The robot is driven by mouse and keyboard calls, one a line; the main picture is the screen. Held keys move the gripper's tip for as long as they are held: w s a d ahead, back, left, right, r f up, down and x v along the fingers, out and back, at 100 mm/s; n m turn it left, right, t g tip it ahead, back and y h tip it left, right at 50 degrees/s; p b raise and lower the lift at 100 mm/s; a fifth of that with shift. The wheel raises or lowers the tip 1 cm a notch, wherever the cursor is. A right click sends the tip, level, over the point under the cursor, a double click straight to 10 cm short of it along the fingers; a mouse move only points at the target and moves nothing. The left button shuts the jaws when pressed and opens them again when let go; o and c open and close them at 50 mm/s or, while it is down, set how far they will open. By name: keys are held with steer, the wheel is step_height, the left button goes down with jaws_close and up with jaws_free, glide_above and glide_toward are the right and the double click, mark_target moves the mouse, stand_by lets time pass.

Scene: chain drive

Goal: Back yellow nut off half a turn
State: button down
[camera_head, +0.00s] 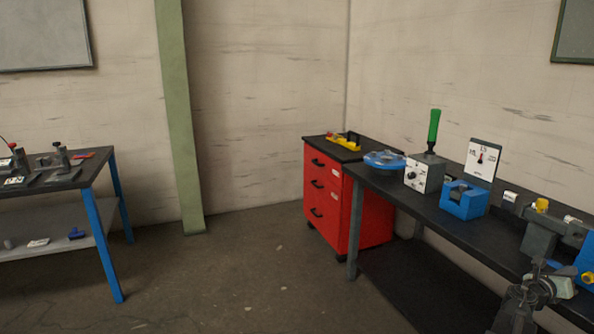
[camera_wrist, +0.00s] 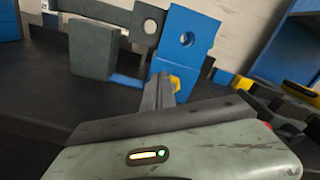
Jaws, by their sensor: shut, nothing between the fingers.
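A yellow nut (camera_wrist: 175,83) shows in the wrist view low on an upright blue plate (camera_wrist: 187,40), partly hidden behind my fingers. In the head view a yellow nut (camera_head: 588,277) sits on a blue block (camera_head: 590,256) at the right edge, cut by the frame. My gripper (camera_wrist: 160,88) is shut and empty, its fingertips in front of the nut in the wrist view. I cannot tell whether they touch it. In the head view my gripper's pale body (camera_head: 558,286) is at the lower right, close to that nut.
A grey block (camera_wrist: 93,48) stands left of the plate. The dark bench (camera_head: 455,222) carries a blue fixture (camera_head: 464,199), a grey control box (camera_head: 424,174) and a yellow part (camera_head: 542,205). A red drawer cabinet (camera_head: 330,205) stands beyond. The floor at left centre is free.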

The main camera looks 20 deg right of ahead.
mark_target(593, 267)
steer(key=shift+a, duration=1.05)
steer(key=shift+d, duration=0.1)
steer(key=shift+s, duration=0.1)
steer(key=s, duration=0.2)
steer(key=s+a+r+p, duration=0.1)
steer(key=shift+w+d, duration=0.15)
steer(key=shift+d, duration=0.15)
steer(key=d, duration=0.6)
steer(key=shift+w+d, duration=0.2)
steer(key=shift+d, duration=0.1)
steer(key=shift+w+f, duration=0.2)
steer(key=shift+w, duration=0.05)
steer(key=shift+w+a+f+b, duration=0.1)
steer(key=shift+w+f+b, duration=0.4)
steer(key=shift+w+b, duration=0.25)
